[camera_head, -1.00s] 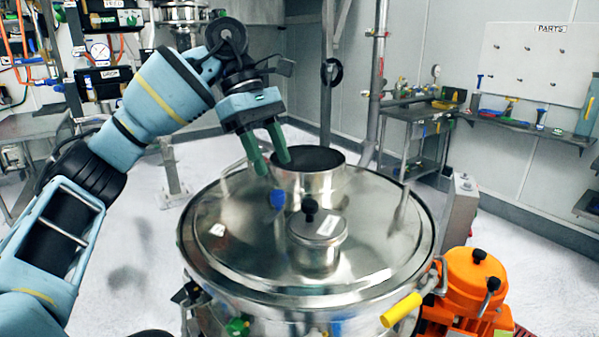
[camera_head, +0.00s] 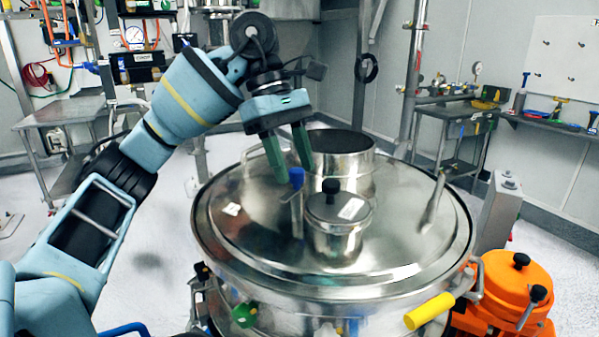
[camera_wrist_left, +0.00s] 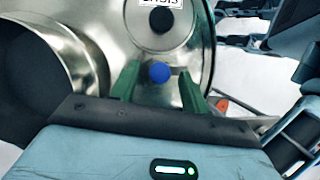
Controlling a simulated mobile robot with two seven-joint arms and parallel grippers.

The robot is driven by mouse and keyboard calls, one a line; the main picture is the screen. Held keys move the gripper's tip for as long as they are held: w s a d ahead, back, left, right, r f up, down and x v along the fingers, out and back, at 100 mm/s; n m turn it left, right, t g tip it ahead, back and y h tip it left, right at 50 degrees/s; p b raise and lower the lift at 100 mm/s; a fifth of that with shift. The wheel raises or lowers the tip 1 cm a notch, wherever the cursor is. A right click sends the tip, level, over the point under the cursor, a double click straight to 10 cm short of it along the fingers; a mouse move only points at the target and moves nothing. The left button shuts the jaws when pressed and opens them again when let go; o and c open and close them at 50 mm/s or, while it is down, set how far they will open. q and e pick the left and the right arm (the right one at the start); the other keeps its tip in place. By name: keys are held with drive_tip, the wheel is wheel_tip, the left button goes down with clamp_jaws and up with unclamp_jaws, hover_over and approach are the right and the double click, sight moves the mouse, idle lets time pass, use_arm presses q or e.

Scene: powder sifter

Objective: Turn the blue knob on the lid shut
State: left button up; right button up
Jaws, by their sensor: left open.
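The blue knob (camera_head: 296,177) stands upright on a thin metal stem on the steel lid (camera_head: 255,240), just left of a small capped pot. My left gripper (camera_head: 294,174) is open, its two green fingers pointing down at the knob from above and behind. In the left wrist view the blue knob (camera_wrist_left: 160,72) lies between the two green fingers of my left gripper (camera_wrist_left: 161,75), with gaps on both sides. I cannot tell whether the fingertips are level with it. My right gripper is not in view.
The small capped pot (camera_head: 337,228) with a black knob stands close to the right of the blue knob. A wide open steel cylinder (camera_head: 352,165) rises behind. A metal handle (camera_head: 433,203) stands at the lid's right. An orange motor (camera_head: 512,285) and yellow handle (camera_head: 429,312) are at lower right.

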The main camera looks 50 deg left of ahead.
use_arm(q)
drive_tip(key=shift+d+f, duration=0.1)
drive_tip(key=shift+f, duration=0.15)
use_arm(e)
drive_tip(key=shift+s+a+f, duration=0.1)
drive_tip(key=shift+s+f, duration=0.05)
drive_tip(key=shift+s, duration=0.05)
use_arm(q)
drive_tip(key=c, duration=1)
